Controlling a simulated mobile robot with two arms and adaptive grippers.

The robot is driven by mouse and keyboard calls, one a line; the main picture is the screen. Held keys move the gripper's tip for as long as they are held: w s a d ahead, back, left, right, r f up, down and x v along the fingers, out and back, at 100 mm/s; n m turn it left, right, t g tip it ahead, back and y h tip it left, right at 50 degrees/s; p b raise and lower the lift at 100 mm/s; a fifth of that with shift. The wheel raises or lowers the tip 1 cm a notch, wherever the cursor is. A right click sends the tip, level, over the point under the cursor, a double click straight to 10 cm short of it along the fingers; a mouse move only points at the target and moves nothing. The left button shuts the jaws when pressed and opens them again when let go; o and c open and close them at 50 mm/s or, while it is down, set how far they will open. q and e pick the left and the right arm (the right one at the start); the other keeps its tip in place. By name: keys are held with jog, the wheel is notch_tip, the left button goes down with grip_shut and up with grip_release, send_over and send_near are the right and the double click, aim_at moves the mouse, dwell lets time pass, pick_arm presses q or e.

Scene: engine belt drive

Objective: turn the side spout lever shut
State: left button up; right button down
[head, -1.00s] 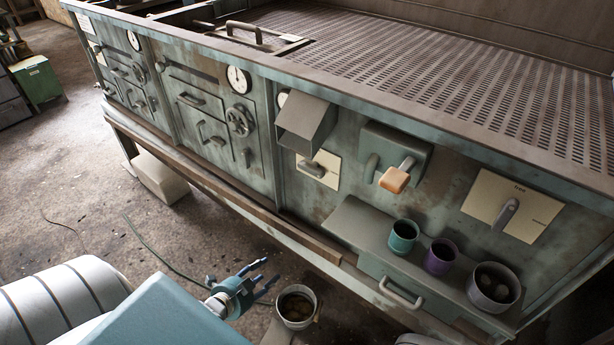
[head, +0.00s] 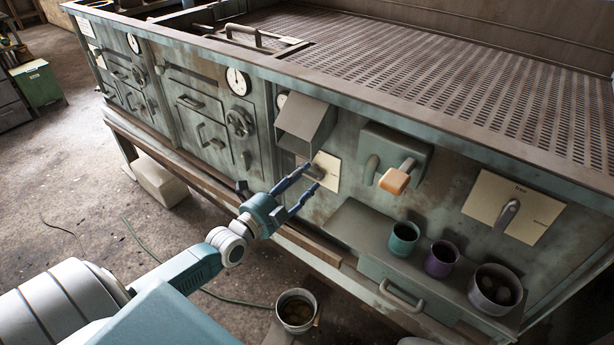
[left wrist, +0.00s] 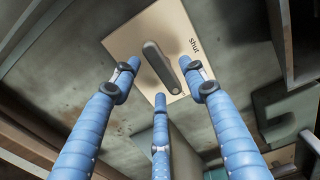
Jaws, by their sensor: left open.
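The side spout lever (head: 318,172) is a short grey handle on a cream plate below the grey spout (head: 305,122). In the left wrist view the lever (left wrist: 158,62) slants across its plate (left wrist: 125,40), and the word "shut" is printed near the plate's right edge. My left gripper (head: 313,177) is open in front of this plate and partly covers it in the head view. In the left wrist view its blue fingers (left wrist: 163,82) are spread around the lever's outline. I cannot tell whether any finger touches it. My right gripper is out of view.
A teal box (head: 410,150) with an orange-tipped handle is to the right. Below it a shelf (head: 350,222) holds a teal cup (head: 403,238), a purple cup (head: 441,259) and a grey pot (head: 495,289). Another lever plate (head: 535,212) is farther right. A bucket (head: 296,311) stands on the floor.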

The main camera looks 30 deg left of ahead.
pick_arm(q)
jog(key=shift+w+d, duration=0.1)
jog(key=shift+w, duration=0.95)
grip_shut()
